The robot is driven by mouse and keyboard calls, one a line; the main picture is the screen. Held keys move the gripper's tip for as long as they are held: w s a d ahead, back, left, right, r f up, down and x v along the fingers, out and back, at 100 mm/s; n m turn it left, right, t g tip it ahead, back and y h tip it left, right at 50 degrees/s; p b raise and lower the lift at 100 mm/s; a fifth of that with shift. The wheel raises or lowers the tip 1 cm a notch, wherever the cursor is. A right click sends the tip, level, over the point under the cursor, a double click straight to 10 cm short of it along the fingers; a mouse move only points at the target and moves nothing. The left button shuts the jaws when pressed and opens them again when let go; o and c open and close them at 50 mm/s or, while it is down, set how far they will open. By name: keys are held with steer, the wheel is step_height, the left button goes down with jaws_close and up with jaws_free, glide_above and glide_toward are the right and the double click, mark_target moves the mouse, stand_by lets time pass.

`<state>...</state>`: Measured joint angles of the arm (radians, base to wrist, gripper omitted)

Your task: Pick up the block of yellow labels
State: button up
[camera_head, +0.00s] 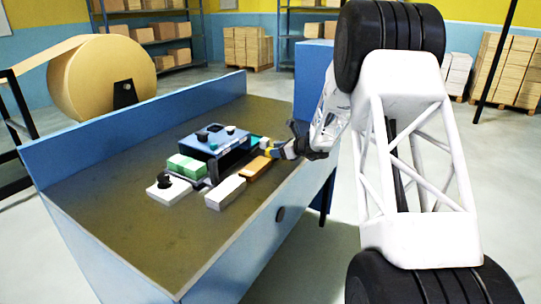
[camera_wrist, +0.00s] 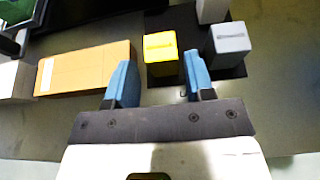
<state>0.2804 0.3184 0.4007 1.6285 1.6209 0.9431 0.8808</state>
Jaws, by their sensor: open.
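The block of yellow labels (camera_wrist: 160,55) stands on a dark mat in the wrist view, with a slot-like mark on its top. My gripper (camera_wrist: 160,68) is open, its two blue fingers on either side of the yellow block in the picture. Gaps show between the block and both fingers; whether the fingertips are down at its height I cannot tell. In the head view my gripper (camera_head: 284,149) is at the bench's right side, and it partly hides the yellow there.
A grey block (camera_wrist: 231,38) stands just right of the right finger. An orange box (camera_wrist: 85,69) lies left of the left finger. In the head view, a blue device (camera_head: 213,138), green blocks (camera_head: 186,167) and a white box (camera_head: 226,191) crowd the bench; its front is clear.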

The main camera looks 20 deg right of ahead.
mark_target(268, 149)
steer(key=shift+x, duration=2.6)
steer(key=shift+d, duration=0.1)
steer(key=c, duration=0.7)
steer(key=shift+r, duration=0.75)
step_height(268, 149, up, 2)
steer(key=shift+r, duration=0.1)
steer(key=s, duration=0.5)
steer(key=s+a, duration=0.1)
steer(key=s, duration=0.4)
steer(key=s+r, duration=0.1)
steer(key=s, duration=0.5)
steer(key=shift+a+r, duration=0.1)
steer(key=shift+a, duration=0.1)
